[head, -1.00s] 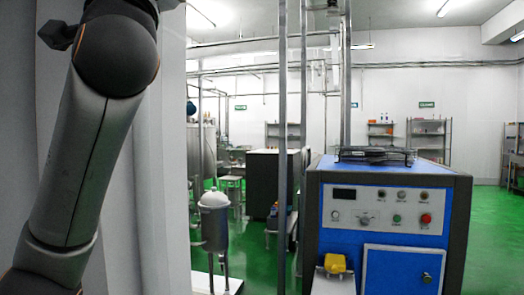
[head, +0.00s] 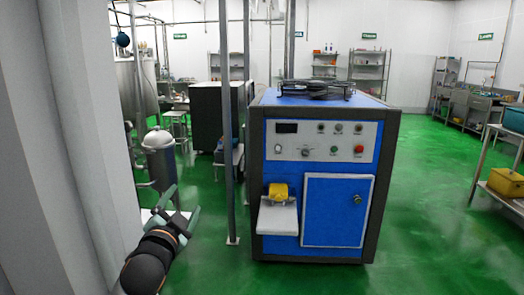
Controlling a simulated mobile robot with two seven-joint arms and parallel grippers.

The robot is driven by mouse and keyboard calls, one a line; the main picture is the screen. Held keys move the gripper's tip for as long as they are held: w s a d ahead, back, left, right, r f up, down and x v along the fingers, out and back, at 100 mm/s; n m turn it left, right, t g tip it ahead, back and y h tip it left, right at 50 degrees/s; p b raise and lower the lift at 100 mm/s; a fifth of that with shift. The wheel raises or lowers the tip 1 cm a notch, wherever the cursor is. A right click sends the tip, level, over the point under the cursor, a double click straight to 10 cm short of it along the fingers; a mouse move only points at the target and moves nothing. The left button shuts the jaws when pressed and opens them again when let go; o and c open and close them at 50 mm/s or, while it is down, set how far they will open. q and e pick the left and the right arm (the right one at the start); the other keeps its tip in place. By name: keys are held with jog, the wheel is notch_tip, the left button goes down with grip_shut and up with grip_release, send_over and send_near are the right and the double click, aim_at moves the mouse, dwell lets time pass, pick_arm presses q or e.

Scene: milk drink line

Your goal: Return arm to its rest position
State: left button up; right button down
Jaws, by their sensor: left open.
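My left arm comes in low at the left of the head view. My right gripper is not in view.
A pale wall column (head: 60,150) stands close on the left. A metal post (head: 226,130) rises between it and the blue machine, which has a yellow part (head: 278,190) over a white chute. Green floor (head: 425,200) is clear on the right, up to a metal table at the right edge.

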pick_arm(q)
jog(key=s+d+f+n+g+p, duration=0.1)
jog(key=s+f+g, duration=0.1)
jog(key=s+f, duration=0.45)
jog(key=s+f+n+g+h+p, duration=0.1)
jog(key=s+f, duration=0.2)
jog(key=f, duration=0.7)
jog(key=s+d+f+n+g+p, duration=0.1)
jog(key=s+f+n+g, duration=0.1)
jog(key=s+f, duration=0.45)
jog(key=s+f+n+g+p, duration=0.1)
jog(key=s+f+n+g, duration=0.1)
jog(key=s+f, duration=0.4)
jog(key=s+f+n+g+p, duration=0.1)
jog(key=s+f+n+g, duration=0.1)
jog(key=s+f, duration=0.5)
jog(key=s, duration=0.6)
jog(key=shift+s+a+f+h, duration=0.2)
jog(key=shift+s+a+h, duration=0.1)
jog(key=shift+h, duration=0.1)
